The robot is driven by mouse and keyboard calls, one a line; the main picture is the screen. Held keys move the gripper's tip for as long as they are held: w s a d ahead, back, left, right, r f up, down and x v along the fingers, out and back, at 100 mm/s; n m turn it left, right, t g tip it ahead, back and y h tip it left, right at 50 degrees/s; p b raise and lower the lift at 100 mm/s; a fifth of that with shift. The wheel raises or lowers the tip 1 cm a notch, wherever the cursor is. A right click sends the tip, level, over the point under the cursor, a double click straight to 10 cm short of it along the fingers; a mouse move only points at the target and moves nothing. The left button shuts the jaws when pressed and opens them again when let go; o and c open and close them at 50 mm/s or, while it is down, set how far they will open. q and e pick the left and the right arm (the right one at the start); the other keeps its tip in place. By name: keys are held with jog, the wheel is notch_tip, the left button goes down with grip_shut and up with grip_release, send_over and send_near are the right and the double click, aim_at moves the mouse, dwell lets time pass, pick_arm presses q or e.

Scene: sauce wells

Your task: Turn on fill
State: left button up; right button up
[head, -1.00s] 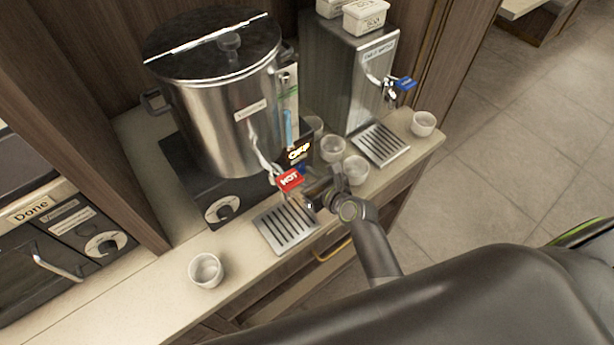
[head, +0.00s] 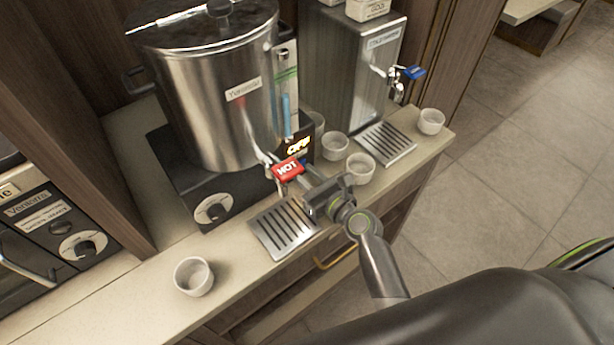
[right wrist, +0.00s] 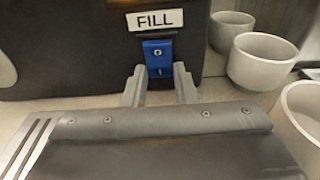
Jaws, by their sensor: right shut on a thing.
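The blue rocker switch (right wrist: 157,52) sits below a white FILL label (right wrist: 155,19) on the dark base front in the right wrist view. It is marked with a circle at the top and a line at the bottom. My right gripper (right wrist: 159,78) has its two fingertips at either side of the switch's lower part, shut on it. In the head view the right gripper (head: 310,196) is at the front of the steel urn (head: 210,105), just right of the red HOT tap handle (head: 288,169), over the drip tray's right side. My left gripper is not in view.
A slatted drip tray (head: 284,229) lies below the tap. Several white cups stand on the counter, one at front left (head: 194,276), others right of the gripper (head: 360,166). A second dispenser with a blue tap (head: 413,72) stands at the right.

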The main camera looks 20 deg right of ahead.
jog(key=o, duration=1)
jog(key=shift+s, duration=0.1)
jog(key=shift+b+v, duration=1.35)
jog(key=shift+v, duration=7.3)
